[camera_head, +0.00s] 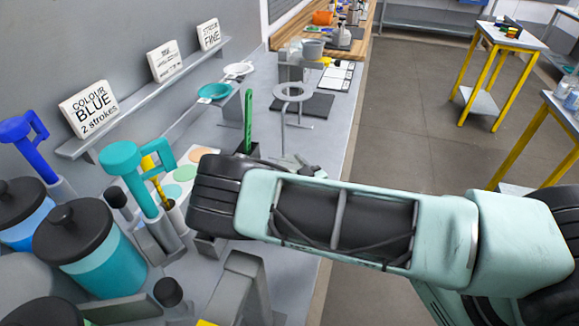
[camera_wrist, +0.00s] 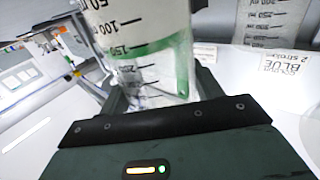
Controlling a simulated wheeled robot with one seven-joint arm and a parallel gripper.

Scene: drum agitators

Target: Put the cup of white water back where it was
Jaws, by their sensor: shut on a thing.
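A clear graduated cup (camera_wrist: 135,22) fills the upper middle of the wrist view, with black volume marks and a green band around the 150 mark. My gripper (camera_wrist: 160,88) is shut on this cup, a finger on each side of it. The cup's top is cut off by the picture edge, and I cannot tell its contents clearly. In the head view my arm reaches in from the right over the bench (camera_head: 292,200), and its bulk hides my gripper and the held cup.
A shelf holds cards, one reading "COLOUR BLUE 2 strokes" (camera_head: 88,108). Lidded canisters (camera_head: 85,245) and a teal-handled tool (camera_head: 130,165) crowd the bench's near left. A ring stand (camera_head: 292,92), dark mat (camera_head: 305,105) and teal dish (camera_head: 215,91) stand farther back.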

